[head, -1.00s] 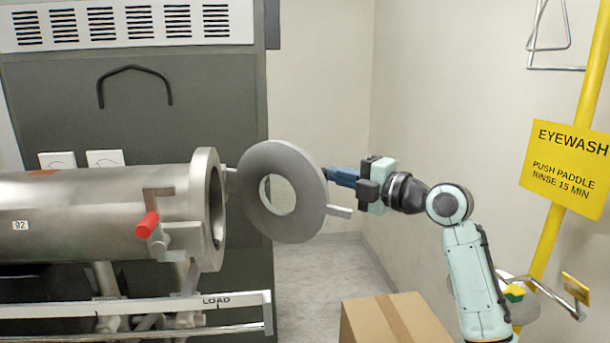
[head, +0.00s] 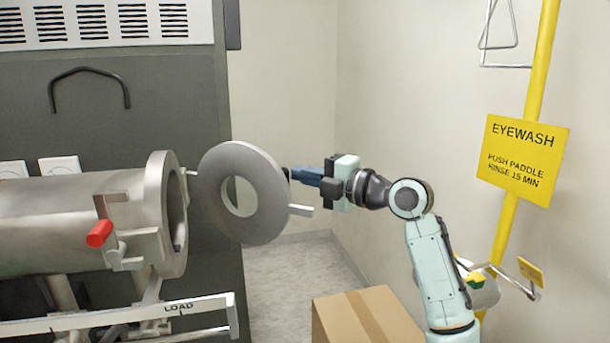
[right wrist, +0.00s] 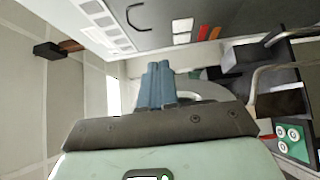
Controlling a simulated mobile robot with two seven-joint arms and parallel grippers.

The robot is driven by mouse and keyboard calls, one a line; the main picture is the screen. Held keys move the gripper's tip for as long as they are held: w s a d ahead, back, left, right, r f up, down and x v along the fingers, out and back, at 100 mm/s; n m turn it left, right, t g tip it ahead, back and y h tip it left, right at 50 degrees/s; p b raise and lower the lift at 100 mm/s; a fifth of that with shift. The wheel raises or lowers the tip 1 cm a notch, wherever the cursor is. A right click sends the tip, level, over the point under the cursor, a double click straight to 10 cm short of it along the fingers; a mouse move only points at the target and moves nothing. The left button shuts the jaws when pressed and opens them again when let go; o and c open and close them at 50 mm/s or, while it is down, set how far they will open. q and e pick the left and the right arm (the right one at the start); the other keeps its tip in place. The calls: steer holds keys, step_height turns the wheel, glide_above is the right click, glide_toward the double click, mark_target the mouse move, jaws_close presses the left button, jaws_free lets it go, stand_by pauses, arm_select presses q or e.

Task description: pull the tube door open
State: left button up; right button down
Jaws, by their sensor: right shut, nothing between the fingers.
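The tube door (head: 212,205) is a grey ring-shaped disc with a hole in its middle. It stands swung away from the steel tube (head: 80,220), hinged near the far side of the tube's flange, so the tube mouth is uncovered. A short bar handle (head: 300,210) sticks out from the door's right side. My right gripper (head: 290,174) is shut and empty, with its blue fingers at the door's right edge; I cannot tell whether they touch it. In the right wrist view the blue fingers (right wrist: 157,85) are together, with part of the grey door (right wrist: 205,89) behind them. My left gripper is not in view.
A red-tipped lever (head: 99,234) is on the tube's flange. A cardboard box (head: 365,318) stands beneath my right arm. A yellow eyewash post (head: 535,90) with its sign (head: 523,160) is at the right.

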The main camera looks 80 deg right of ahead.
mark_target(310, 213)
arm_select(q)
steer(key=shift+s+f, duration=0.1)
arm_select(e)
steer(key=shift+s, duration=0.1)
